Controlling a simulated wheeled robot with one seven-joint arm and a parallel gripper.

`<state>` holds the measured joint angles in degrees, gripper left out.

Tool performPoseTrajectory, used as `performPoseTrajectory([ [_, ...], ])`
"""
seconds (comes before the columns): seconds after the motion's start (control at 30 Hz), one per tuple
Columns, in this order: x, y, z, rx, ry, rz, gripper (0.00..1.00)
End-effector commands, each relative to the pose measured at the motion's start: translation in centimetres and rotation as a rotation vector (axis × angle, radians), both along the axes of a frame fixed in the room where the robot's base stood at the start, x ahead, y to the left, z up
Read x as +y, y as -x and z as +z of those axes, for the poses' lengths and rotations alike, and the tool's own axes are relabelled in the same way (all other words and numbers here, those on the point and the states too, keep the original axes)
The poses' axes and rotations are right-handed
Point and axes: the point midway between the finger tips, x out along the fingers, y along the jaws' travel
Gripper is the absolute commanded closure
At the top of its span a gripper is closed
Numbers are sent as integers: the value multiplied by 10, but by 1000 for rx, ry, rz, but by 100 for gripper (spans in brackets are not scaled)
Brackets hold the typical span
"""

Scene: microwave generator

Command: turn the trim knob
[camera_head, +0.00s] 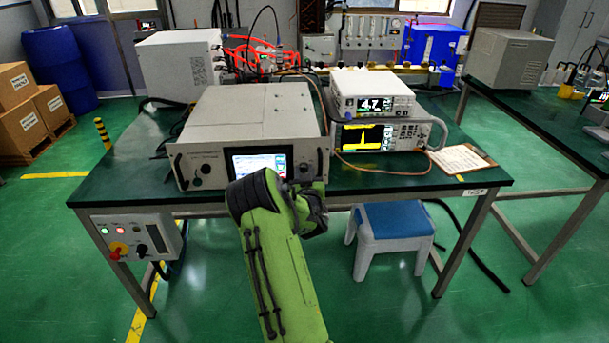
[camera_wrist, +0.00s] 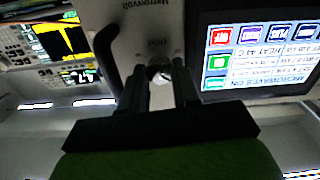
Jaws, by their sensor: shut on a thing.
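The microwave generator (camera_head: 252,112) is a light grey box on the green bench, with a lit screen (camera_head: 262,163) on its front panel. In the wrist view the picture is upside down, and the screen (camera_wrist: 262,55) is at the upper right. In the head view my green arm hides the fingertips and the knob.
A meter (camera_head: 372,92) stands on an analyser (camera_head: 385,135) to the right of the generator. A clipboard (camera_head: 462,158) lies at the bench's right. A blue-topped stool (camera_head: 393,222) stands below, and a control box (camera_head: 138,238) hangs at the left front.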

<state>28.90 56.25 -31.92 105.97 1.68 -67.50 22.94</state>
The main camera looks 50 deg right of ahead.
Motion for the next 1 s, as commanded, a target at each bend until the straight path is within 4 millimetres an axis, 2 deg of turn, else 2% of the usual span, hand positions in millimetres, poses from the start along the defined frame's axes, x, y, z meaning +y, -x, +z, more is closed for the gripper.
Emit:
performPoseTrajectory([
  [0.5,0,0,-2,307,263,0,100],
  [1.0,0,1,-2,401,345,0,100],
])
